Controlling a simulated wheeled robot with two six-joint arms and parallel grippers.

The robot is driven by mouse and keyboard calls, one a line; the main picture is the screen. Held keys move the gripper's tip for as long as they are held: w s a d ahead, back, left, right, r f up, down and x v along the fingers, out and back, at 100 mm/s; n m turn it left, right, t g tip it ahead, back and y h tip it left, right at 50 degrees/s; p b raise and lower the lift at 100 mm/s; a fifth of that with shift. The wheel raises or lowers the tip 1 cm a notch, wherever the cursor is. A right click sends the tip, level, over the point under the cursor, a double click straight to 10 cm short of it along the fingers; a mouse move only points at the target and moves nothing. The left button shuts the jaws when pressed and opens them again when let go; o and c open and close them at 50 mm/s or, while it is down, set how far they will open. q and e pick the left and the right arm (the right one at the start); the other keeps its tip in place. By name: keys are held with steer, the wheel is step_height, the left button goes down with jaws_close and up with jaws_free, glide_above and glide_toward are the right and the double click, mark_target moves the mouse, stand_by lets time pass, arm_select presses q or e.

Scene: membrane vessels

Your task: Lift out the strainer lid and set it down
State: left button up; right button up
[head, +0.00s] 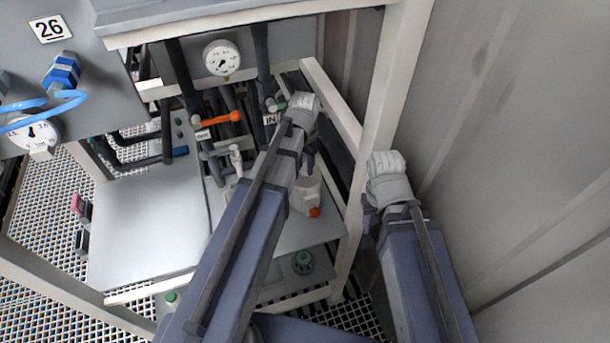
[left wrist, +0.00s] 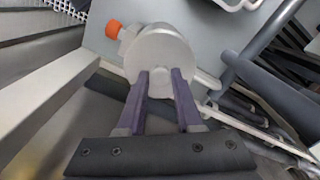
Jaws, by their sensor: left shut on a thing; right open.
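The strainer lid (left wrist: 162,50) is a round pale grey disc in the left wrist view. It appears over the strainer body, whose side has an orange plug (left wrist: 112,28). I cannot tell whether the lid is seated or raised. My left gripper (left wrist: 161,76) is shut on the near part of the lid, with one purple finger on each side. In the head view my left gripper (head: 309,163) points down at the pale strainer (head: 305,198), and my arm hides much of it. My right gripper (head: 371,217) is open and empty beside the white frame post, its fingers mostly hidden.
A white frame post (head: 388,95) and a grey wall (head: 510,130) bound the right side. Dark pipes, an orange-handled valve (head: 220,118) and a gauge (head: 222,58) stand behind. The grey panel (head: 150,225) on the left has a broad bare area.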

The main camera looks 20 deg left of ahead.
mark_target(305, 169)
arm_select(q)
jaws_close()
steer(key=shift+r, duration=0.15)
step_height(305, 169, up, 10)
steer(key=p, duration=1)
